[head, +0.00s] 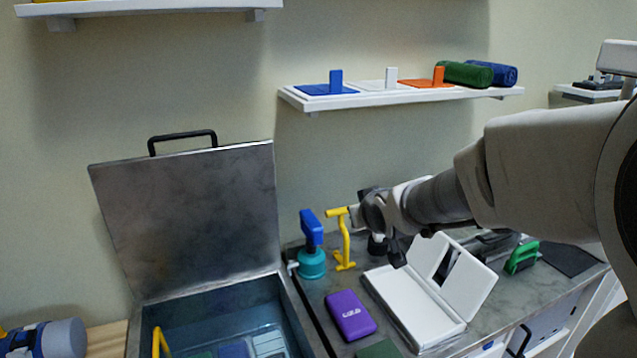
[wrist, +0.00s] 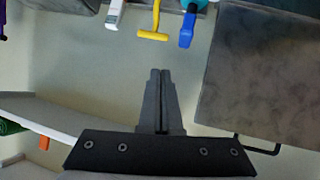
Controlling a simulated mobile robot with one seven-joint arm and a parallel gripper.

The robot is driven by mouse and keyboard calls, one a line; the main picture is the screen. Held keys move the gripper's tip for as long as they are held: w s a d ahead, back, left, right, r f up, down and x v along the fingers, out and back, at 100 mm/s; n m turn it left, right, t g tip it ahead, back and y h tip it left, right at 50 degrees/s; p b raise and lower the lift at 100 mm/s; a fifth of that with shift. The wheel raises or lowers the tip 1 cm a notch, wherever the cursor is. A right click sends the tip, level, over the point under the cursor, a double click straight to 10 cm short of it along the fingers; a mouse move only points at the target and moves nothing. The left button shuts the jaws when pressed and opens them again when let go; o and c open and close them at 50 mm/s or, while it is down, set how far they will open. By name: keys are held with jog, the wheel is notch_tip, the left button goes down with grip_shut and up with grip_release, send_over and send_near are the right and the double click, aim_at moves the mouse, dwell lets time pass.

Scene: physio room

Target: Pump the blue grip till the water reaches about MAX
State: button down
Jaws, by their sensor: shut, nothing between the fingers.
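The blue grip (head: 311,226) stands upright on a round teal base (head: 312,264), on the worktop right of the open metal box. In the head view my wrist is right of the grip, beyond a yellow T-shaped handle (head: 343,240), and the fingertips cannot be made out. No water level or MAX mark can be read.
The metal box (head: 292,312) has its lid (head: 190,225) raised. A purple case (head: 350,315) and an open white case (head: 405,305) lie in front. The yellow handle (wrist: 154,34) stands close beside the blue grip. A wall shelf (head: 330,101) holds blocks and rolls.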

jog(key=w+a+f+t+y+b, duration=0.2)
jog(key=w+a+f+y+b, duration=0.1)
jog(key=w, duration=0.6)
notch_tip(320, 180, down, 3)
jog(key=a+y, duration=0.1)
jog(key=a, duration=0.1)
jog(key=shift+a+f+n+t, duration=0.2)
jog(key=shift+a+n+t, duration=0.1)
jog(key=shift+n, duration=0.1)
jog(key=shift+w, duration=0.15)
send_over(315, 223)
jog(key=shift+w+a+f+p, duration=0.1)
jog(key=shift+f+p, duration=0.1)
jog(key=shift+f, duration=0.45)
jog(key=shift+a+f+p, duration=0.1)
jog(key=shift+f+p, duration=0.05)
jog(key=shift+f, duration=0.45)
notch_tip(315, 223, down, 3)
jog(key=shift+d+r, duration=0.1)
jog(key=shift+r, duration=0.1)
jog(key=shift+s+f, duration=0.2)
jog(key=shift+f, duration=0.45)
